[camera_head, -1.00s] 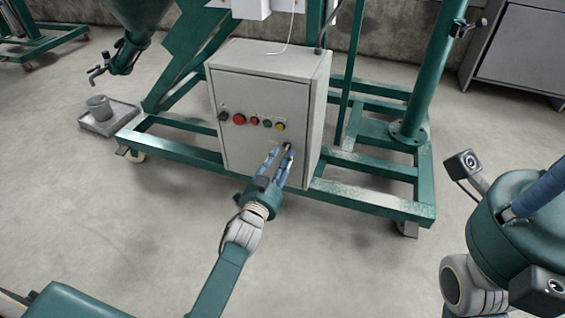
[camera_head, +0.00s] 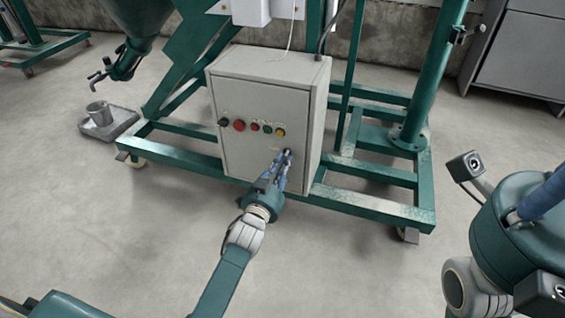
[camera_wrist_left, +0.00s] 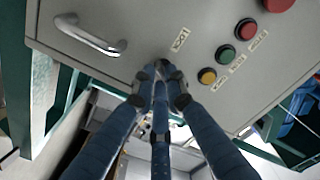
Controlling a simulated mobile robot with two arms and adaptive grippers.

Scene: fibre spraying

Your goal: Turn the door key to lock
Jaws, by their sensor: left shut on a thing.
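The light grey control box (camera_head: 245,165) stands on the green frame, its door facing me. My left gripper (camera_head: 286,156) is at the lower right of the door, below the row of buttons. In the left wrist view its blue fingers (camera_wrist_left: 160,76) meet against the door and are shut on the door key. The key itself is hidden behind the fingertips, so its turn angle cannot be seen. Part of my right gripper (camera_head: 535,195), with a blue finger, shows at the right edge of the head view; its fingertips are out of view.
Red, green and yellow buttons (camera_head: 267,128) and a black knob (camera_head: 223,122) sit on the door above my gripper. A metal handle (camera_wrist_left: 90,36) is close to the fingers. Green frame beams (camera_head: 370,200) run beside the box. The floor in front is clear.

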